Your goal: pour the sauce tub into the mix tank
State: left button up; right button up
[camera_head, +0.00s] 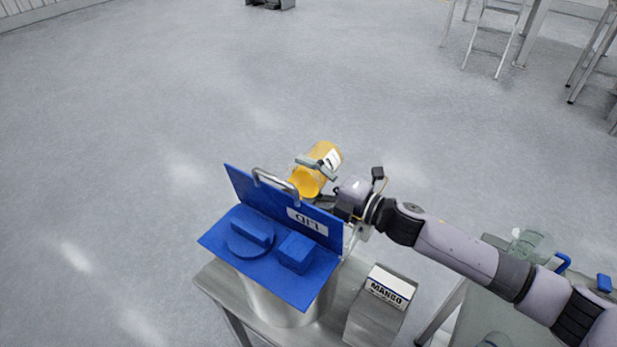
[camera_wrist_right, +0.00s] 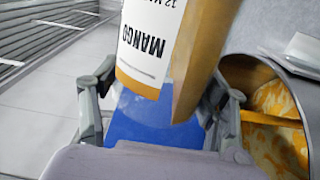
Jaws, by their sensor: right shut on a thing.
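The sauce tub (camera_head: 318,165), orange-yellow with a white label, is held in my right gripper (camera_head: 318,180). It is tilted, its mouth end down and to the left, behind the raised lid flap. In the right wrist view the tub (camera_wrist_right: 190,70) sits between the fingers, with MANGO on its label. The mix tank (camera_head: 285,303) is a metal cylinder under a blue lid (camera_head: 220,235) with its flap up. In the right wrist view the round tank opening (camera_wrist_right: 232,66) has orange-yellow sauce inside, and an orange strip crosses it. My left gripper is not in view.
The tank stands on a metal table (camera_head: 218,283). A box-like holder with a MANGO sign (camera_head: 390,286) stands to its right. A greenish clear container (camera_head: 533,245) is on another surface at right. Open floor lies behind.

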jog(key=shift+s+a+f+n+b, duration=0.2)
jog(key=shift+f+n+b, duration=0.25)
jog(key=shift+n, duration=0.3)
jog(key=shift+s+a+f+n+b, duration=0.1)
jog(key=shift+s+f+n+b, duration=0.25)
jog(key=shift+n, duration=0.4)
jog(key=shift+w, duration=0.1)
dwell(0.3)
